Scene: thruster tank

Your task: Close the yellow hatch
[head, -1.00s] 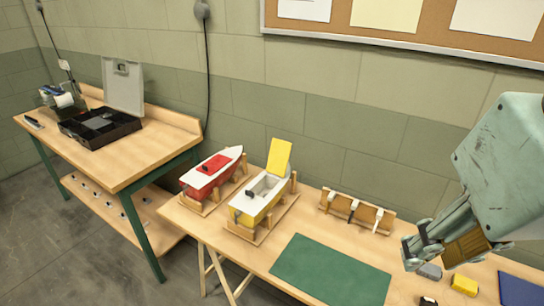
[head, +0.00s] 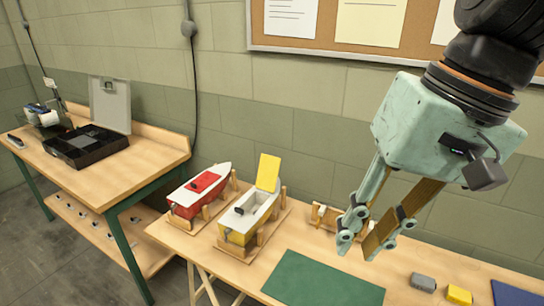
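The yellow hatch (head: 268,171) stands raised, tilted up at the far end of the yellow and white boat (head: 238,223). The boat sits on a wooden cradle on the table, with its grey inner compartment uncovered. My gripper (head: 358,243) is in the air to the right of the boat, above the back part of the table. Its two fingers are apart with nothing between them. It partly hides the small wooden rack behind it.
A red and white boat (head: 200,189) with a red hatch lying flat stands just left of the yellow one. A green mat (head: 322,281) lies in front. A grey block (head: 423,282) and a yellow block (head: 459,294) lie at the right. A side bench (head: 152,158) holds an open black case (head: 88,148).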

